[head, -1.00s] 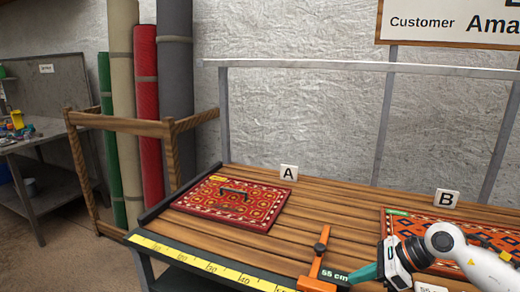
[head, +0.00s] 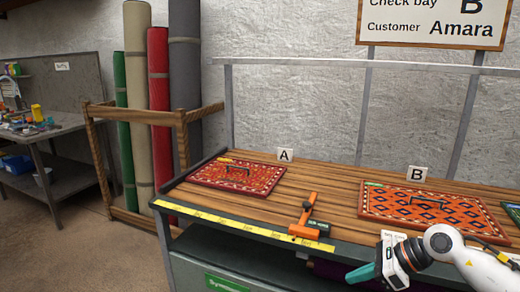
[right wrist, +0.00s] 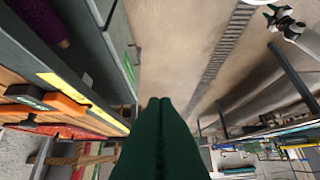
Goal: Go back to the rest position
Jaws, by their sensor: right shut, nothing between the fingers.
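My right gripper (head: 364,274) shows at the lower right of the head view, in front of the table's front edge. Its green fingers (right wrist: 160,125) are together and empty in the right wrist view, over the floor beside the table. My left gripper is not in the head view.
The wooden table (head: 330,190) carries a red patterned rug (head: 205,175) by card A and an orange one (head: 378,204) by card B. A yellow tape (head: 225,220) runs along the front edge. Rolled rugs (head: 158,110) stand in a wooden rack at left. Floor is clear at lower left.

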